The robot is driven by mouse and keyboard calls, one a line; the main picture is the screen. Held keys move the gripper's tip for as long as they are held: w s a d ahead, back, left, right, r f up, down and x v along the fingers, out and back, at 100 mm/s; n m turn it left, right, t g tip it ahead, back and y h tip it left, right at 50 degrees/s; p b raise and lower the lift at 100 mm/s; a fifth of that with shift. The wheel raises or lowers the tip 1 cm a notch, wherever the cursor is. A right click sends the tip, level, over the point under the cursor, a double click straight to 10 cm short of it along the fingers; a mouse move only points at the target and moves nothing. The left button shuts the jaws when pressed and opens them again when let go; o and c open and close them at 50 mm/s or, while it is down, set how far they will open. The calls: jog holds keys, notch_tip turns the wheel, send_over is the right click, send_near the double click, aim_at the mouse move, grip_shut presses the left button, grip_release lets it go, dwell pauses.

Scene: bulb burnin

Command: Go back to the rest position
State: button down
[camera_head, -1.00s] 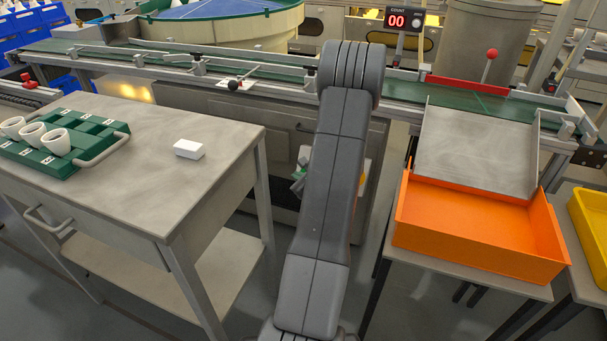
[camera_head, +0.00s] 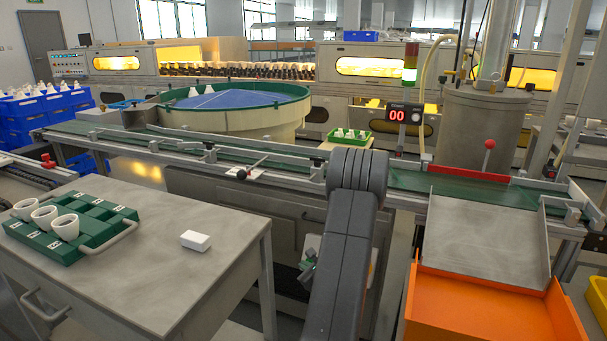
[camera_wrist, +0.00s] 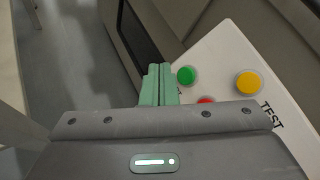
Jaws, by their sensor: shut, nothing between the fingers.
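My gripper (camera_wrist: 158,84) shows in the wrist view with its green fingers together and nothing between them. It is in front of a white button panel (camera_wrist: 225,60) marked TEST, with a green button (camera_wrist: 186,76), a yellow button (camera_wrist: 249,82) and a partly hidden red button (camera_wrist: 206,100). I cannot tell whether the fingers touch the panel. In the head view my gripper (camera_head: 308,274) is partly hidden behind my arm, low in front of the conveyor's grey cabinet. The panel's edge (camera_head: 313,242) shows beside my arm.
A grey table (camera_head: 140,262) at left holds a green tray (camera_head: 103,240) with three white cups, and a small white box (camera_head: 195,241). A conveyor (camera_head: 270,160) runs across behind. A metal chute (camera_head: 485,240) and orange bin (camera_head: 490,305) are at right. The counter (camera_head: 397,115) reads 00.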

jog(key=p, duration=0.2)
jog(key=shift+s+r+p, duration=0.15)
jog(key=shift+r+p, duration=0.15)
jog(key=shift+r, duration=0.1)
jog(key=shift+s+a+r+b, duration=0.2)
jog(key=shift+s+a+r, duration=0.2)
jog(key=shift+s, duration=0.35)
jog(key=shift+s+a+r+b, duration=0.15)
jog(key=shift+s+a+r, duration=0.15)
jog(key=shift+s, duration=0.4)
jog(key=shift+s+a+r+b, duration=0.25)
jog(key=shift+s+r, duration=0.2)
jog(key=shift+s, duration=0.3)
jog(key=w+f, duration=0.1)
jog(key=w+d+f+b, duration=0.1)
jog(key=w, duration=0.1)
jog(key=w+f+b, duration=0.1)
jog(key=shift+w+d+f, duration=0.15)
jog(key=shift+w+d, duration=0.15)
jog(key=shift+d, duration=0.1)
jog(key=shift+b, duration=0.45)
